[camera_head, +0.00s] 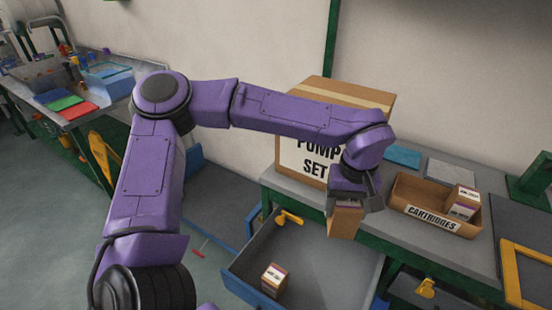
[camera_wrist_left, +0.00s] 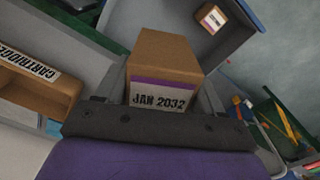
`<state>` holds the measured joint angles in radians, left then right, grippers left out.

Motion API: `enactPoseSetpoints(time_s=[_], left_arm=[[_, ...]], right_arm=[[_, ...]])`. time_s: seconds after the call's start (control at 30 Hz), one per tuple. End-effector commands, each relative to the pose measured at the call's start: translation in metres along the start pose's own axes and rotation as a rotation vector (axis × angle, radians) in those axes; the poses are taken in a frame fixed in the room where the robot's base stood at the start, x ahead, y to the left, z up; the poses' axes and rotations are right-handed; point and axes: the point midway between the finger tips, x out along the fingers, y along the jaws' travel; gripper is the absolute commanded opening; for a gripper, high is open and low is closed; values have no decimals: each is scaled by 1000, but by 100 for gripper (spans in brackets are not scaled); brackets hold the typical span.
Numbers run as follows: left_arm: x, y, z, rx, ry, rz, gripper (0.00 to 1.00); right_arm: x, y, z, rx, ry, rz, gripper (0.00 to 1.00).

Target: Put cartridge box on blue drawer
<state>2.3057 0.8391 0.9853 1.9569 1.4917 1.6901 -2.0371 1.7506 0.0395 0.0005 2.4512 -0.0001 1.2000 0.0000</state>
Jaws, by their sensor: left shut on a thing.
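My left gripper (camera_head: 356,192) is shut on a cartridge box (camera_head: 345,222), a brown carton with a purple-and-white label. In the left wrist view the held box (camera_wrist_left: 165,75) shows the label "JAN 2032" between the fingers. It hangs in the air over the right part of the open blue drawer (camera_head: 238,288), which has a grey inside. Another small cartridge box (camera_head: 274,279) sits in the drawer's front left part; it also shows in the wrist view (camera_wrist_left: 211,18). My right gripper is not in view.
A brown "CARTRIDGES" tray (camera_head: 408,208) with small boxes at its right end stands on the grey workbench. A large "PUMP SET" carton (camera_head: 310,95) stands behind my arm. The drawer's middle is bare. A second table (camera_head: 75,115) with coloured items stands at left.

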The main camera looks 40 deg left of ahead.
Motion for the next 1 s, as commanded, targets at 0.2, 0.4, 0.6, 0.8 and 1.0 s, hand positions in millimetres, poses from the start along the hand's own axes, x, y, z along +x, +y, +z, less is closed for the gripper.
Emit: enactPoseSetpoints(time_s=[0.2, 0.4, 0.6, 0.8, 1.0], left_arm=[[50, -14, 8, -805, 5, 3, 34], [80, -24, 19, -1579, 6, 6, 34], [113, -34, 31, -2350, 3, 9, 34], [147, -46, 45, -3124, -1, 9, 34], [176, -58, 59, 2452, 4, -1, 34]], right_arm=[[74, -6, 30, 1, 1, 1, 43], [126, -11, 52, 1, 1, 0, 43], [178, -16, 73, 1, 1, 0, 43], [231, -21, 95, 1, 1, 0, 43], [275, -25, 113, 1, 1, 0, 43]])
